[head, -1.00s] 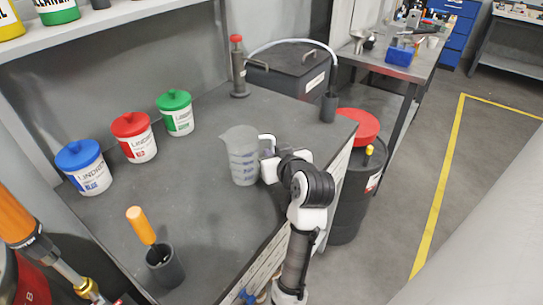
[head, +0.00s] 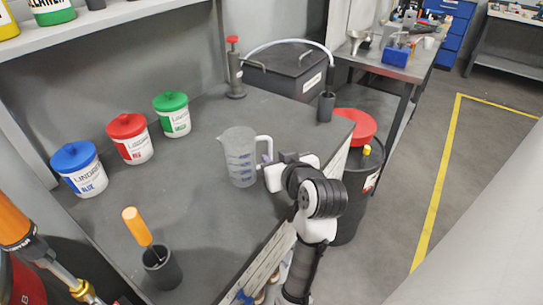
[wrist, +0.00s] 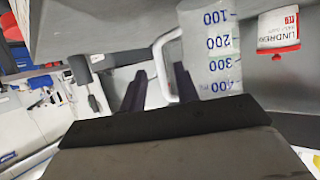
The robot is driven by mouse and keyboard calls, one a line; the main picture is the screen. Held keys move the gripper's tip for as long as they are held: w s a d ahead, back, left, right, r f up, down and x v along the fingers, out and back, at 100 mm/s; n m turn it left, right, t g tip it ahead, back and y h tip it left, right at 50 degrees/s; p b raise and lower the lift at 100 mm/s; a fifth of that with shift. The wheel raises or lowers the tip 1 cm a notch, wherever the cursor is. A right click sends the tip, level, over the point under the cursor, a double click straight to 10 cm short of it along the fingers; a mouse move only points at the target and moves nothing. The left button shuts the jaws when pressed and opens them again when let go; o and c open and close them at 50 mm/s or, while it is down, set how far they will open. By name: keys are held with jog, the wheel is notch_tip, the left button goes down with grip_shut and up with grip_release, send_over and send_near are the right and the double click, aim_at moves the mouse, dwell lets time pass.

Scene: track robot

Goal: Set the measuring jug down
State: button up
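The clear measuring jug (head: 238,160) stands upright on the dark grey bench top, its white handle facing right toward my gripper (head: 268,163). In the wrist view the jug (wrist: 212,50) shows blue marks from 100 to 400, at the upper right. My gripper (wrist: 160,75) is open there, its two dark fingers apart on either side of the handle, with gaps visible. How far the handle still reaches between the fingers is hard to tell. The jug's base is hidden in the wrist view.
Blue (head: 80,170), red (head: 131,139) and green (head: 172,115) lidded tubs stand along the back left. An orange-handled tool sits in a dark cup (head: 162,268) at the front. A pump (head: 235,75) and a dark cup (head: 326,106) stand farther back. A red-lidded drum (head: 357,125) is beside the bench.

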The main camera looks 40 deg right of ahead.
jog(key=v, duration=0.8)
dwell(1.4)
